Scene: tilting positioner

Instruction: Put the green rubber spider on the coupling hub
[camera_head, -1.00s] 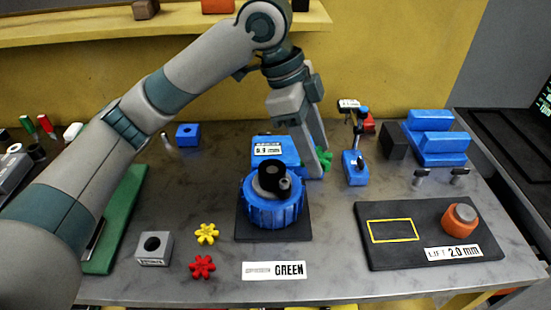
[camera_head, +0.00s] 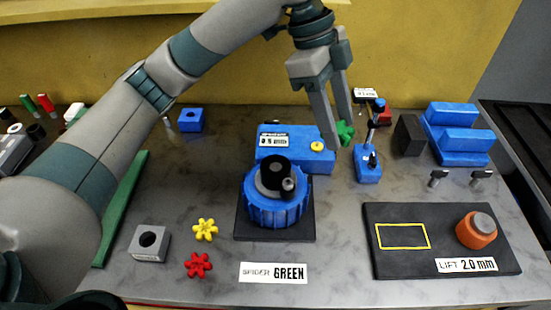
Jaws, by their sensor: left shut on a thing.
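The green rubber spider (camera_head: 344,132) is held at the fingertips of my left gripper (camera_head: 338,138), behind and to the right of the blue positioner (camera_head: 275,208). The gripper is shut on it, and a finger hides part of it. The black coupling hub (camera_head: 272,178) is on top of the round blue positioner, with a small knob-like part at its right. The spider is apart from the hub. A card (camera_head: 273,273) in front reads "SPIDER GREEN". My right gripper is not in view.
A blue box (camera_head: 292,160) with a display and yellow button stands behind the positioner. Yellow (camera_head: 205,229) and red (camera_head: 198,265) spiders lie at left. A blue stand (camera_head: 368,168) rises right of the gripper. A black plate (camera_head: 440,262) carries an orange-sided puck (camera_head: 476,230).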

